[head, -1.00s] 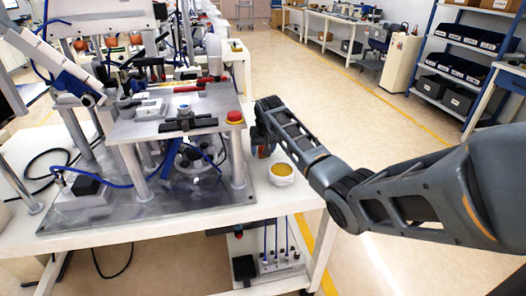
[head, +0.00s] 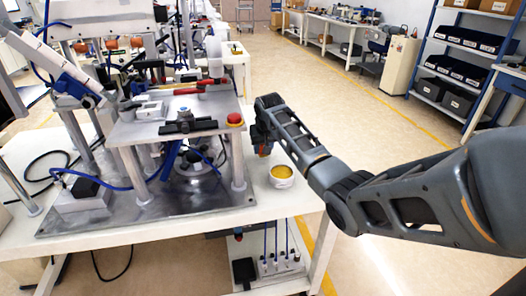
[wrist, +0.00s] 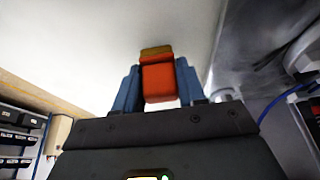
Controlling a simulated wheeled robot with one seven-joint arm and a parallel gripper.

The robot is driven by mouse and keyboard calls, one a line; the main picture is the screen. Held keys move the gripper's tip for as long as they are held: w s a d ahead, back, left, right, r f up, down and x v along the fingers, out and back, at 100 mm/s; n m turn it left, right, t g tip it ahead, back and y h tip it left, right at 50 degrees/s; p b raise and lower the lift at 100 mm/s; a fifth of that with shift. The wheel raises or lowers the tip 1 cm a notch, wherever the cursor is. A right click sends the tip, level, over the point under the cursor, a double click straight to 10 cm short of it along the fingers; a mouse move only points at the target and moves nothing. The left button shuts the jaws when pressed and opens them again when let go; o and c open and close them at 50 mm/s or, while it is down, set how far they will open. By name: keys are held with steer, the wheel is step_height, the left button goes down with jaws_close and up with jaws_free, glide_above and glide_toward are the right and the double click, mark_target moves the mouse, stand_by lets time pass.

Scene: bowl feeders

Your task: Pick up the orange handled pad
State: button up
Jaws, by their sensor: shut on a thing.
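The orange handled pad (wrist: 158,82) is a small orange-red block with a brownish top end in the wrist view. It sits between the two blue fingers of my gripper (wrist: 158,90), which is shut on it. In the head view my gripper (head: 263,145) hangs beside the right side of the metal fixture, just above and left of a small tub. Only a small orange patch of the pad (head: 264,151) shows there; my gripper and wrist hide the rest.
A small round tub with yellow contents (head: 282,177) stands near the right edge of the white table (head: 262,205). The metal fixture (head: 170,130) with a red button (head: 235,119) is close on the left. Open floor (head: 350,110) lies to the right; blue shelves (head: 465,60) stand farther back.

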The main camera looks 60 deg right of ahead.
steer(key=r, duration=0.3)
steer(key=shift+s+d, duration=0.2)
steer(key=s+d+r+b, duration=0.1)
steer(key=s+d+r, duration=0.5)
steer(key=s, duration=0.3)
steer(key=shift+s+r, duration=0.2)
steer(key=shift+r, duration=0.1)
